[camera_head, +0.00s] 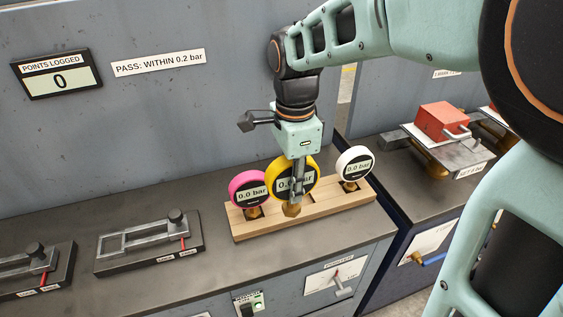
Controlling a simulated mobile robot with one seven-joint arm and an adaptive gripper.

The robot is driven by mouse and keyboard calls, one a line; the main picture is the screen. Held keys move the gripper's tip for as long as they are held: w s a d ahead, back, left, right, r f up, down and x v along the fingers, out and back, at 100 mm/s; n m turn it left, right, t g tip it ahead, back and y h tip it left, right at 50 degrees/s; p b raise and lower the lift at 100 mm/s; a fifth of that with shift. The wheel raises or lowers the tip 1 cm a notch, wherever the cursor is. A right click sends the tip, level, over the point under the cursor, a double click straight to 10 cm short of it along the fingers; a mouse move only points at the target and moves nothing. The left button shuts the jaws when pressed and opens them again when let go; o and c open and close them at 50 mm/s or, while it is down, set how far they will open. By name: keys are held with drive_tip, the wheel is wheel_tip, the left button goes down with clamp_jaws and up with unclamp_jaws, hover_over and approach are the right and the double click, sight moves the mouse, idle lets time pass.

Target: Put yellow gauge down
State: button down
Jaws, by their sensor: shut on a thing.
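The yellow gauge (272,180) has a round face reading 0.0 bar, partly hidden behind my gripper. My gripper (294,200) points down and is shut on the yellow gauge. The gauge's brass stem (291,211) hangs at the middle of the wooden rack (340,209). I cannot tell whether the stem is in a slot or just above the wood. A pink gauge (247,190) stands in the rack close on the left. A white gauge (355,163) stands in the rack on the right, apart from my gripper.
Two metal clamp fixtures (150,243) (38,272) sit on the bench to the left. A display (58,75) on the wall reads 0 points logged. A red block (443,120) sits on the right-hand bench. Bare bench top (225,262) lies in front of the rack's left end.

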drive_tip(key=shift+w+d+r+n+p, duration=0.1)
drive_tip(key=shift+w+d+n+p, duration=0.05)
drive_tip(key=shift+d+n+p, duration=0.2)
drive_tip(key=w+d+f+n+p, duration=0.1)
drive_tip(key=w+d+n+p, duration=0.1)
drive_tip(key=d+n, duration=0.4)
drive_tip(key=w+d+f+n+p, duration=0.1)
drive_tip(key=w+d+n+p, duration=0.2)
drive_tip(key=d+n, duration=0.3)
drive_tip(key=shift+w+d+f+n+p, duration=0.2)
drive_tip(key=shift+w+d+n+p, duration=0.15)
drive_tip(key=shift+d, duration=0.25)
